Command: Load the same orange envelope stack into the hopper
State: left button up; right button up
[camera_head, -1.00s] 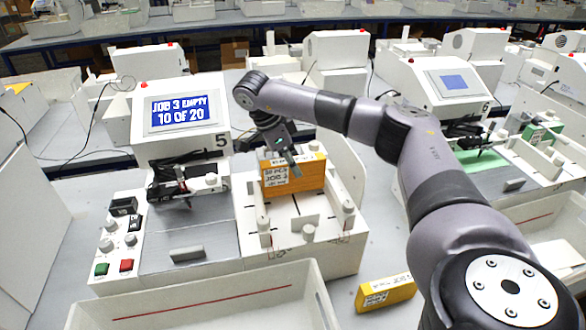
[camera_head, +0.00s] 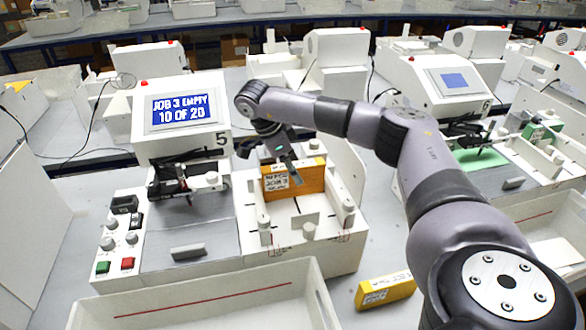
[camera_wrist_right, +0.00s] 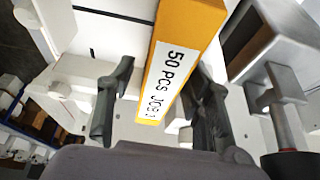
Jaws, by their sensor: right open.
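The orange envelope stack (camera_head: 308,180) stands upright in the white hopper (camera_head: 283,242) of plotter 5, with a white label reading "50 PCS JOB 3" on its front. My right gripper (camera_head: 292,174) is above and at the stack's near side, pointing down. In the right wrist view the stack (camera_wrist_right: 190,45) passes between the two open fingers of the gripper (camera_wrist_right: 155,118), its labelled end toward the camera. Whether the fingers touch it cannot be told. The screen (camera_head: 183,109) reads "JOB 3 EMPTY 10 OF 20". My left gripper is not seen.
A second yellow-orange pack (camera_head: 385,291) lies on the table right of a white tray (camera_head: 210,300) in front of the plotter. Knobs and green and red buttons (camera_head: 127,263) are at the left. Another plotter (camera_head: 440,85) stands at right, behind my arm.

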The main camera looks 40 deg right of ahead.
jog(key=shift+r, duration=0.15)
jog(key=shift+w+a+r+b, duration=0.1)
jog(key=shift+w+r+b, duration=0.05)
jog(key=shift+b, duration=0.15)
jog(key=shift+a+b+v, duration=0.2)
jog(key=shift+b+v, duration=0.7)
jog(key=shift+v, duration=0.3)
jog(key=w+a+b, duration=0.2)
jog(key=w+a, duration=0.3)
jog(key=a, duration=0.5)
jog(key=shift+w, duration=0.35)
jog(key=shift+r, duration=0.1)
